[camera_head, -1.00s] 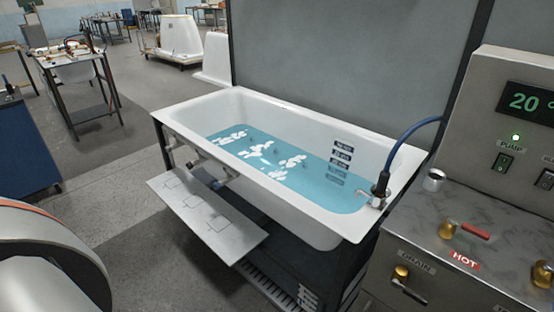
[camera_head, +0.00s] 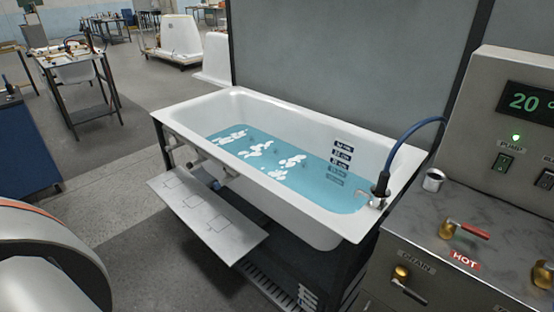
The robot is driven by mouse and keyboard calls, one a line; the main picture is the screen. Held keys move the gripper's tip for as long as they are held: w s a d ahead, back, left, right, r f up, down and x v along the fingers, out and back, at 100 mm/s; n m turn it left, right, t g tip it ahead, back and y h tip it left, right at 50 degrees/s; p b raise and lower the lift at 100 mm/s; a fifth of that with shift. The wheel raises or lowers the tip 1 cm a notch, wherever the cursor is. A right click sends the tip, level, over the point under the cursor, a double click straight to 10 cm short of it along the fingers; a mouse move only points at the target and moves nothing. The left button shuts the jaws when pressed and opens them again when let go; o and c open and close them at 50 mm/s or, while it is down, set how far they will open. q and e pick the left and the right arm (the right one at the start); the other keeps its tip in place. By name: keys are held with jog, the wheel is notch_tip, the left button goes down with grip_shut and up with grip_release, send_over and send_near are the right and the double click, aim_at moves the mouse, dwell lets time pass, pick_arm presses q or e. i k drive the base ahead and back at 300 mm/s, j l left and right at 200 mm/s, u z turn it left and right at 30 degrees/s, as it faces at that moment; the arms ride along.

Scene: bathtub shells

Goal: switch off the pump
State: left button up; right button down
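A green lamp (camera_head: 516,138) above the label is lit. The display (camera_head: 527,102) reads 20 °C. The white bathtub (camera_head: 225,105) stands in the middle and holds blue water (camera_head: 325,190) with white patches on it. A blue hose (camera_head: 408,130) runs to a black fitting on the tub's right rim. Neither gripper is in view; only a rounded part of my own body shows at the lower left.
The metal counter below the panel bears a red-handled HOT valve (camera_head: 467,230), a DRAIN valve (camera_head: 401,274) and a small metal cup (camera_head: 433,180). A grey sheet (camera_head: 205,215) juts from the tub's front. A blue cabinet (camera_head: 25,150) stands left, with open floor between.

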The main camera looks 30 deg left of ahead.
aim_at(503, 162)
jog(key=k+l, duration=0.1)
jog(key=l, duration=0.55)
jog(key=k+l, duration=0.1)
jog(key=l, duration=0.6)
jog(key=i+u, duration=0.05)
